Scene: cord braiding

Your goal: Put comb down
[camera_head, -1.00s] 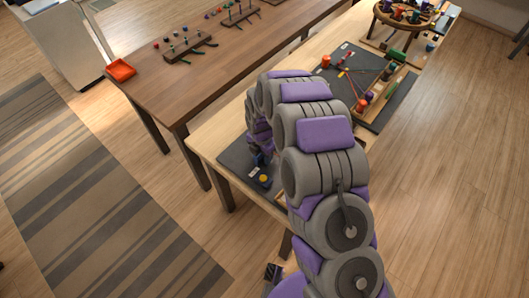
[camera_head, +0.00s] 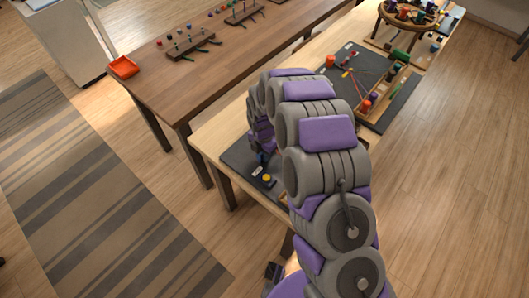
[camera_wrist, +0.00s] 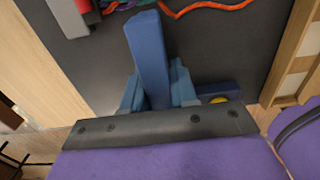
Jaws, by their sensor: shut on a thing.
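In the wrist view, a long blue bar, which I take to be the comb (camera_wrist: 148,45), stands between the two blue-grey fingers of my gripper (camera_wrist: 156,82). The fingers are shut on it, and it reaches out over a dark mat (camera_wrist: 220,45). I cannot see any teeth, or tell whether its far end touches the mat. In the head view my arm hides the gripper and the comb. The near part of the dark mat (camera_head: 238,155) shows left of my arm on the light wood table (camera_head: 212,133).
A wooden rack (camera_wrist: 292,60) edges the right. A yellow knob (camera_head: 267,178) sits on the near mat. A darker table (camera_head: 150,75) stands left.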

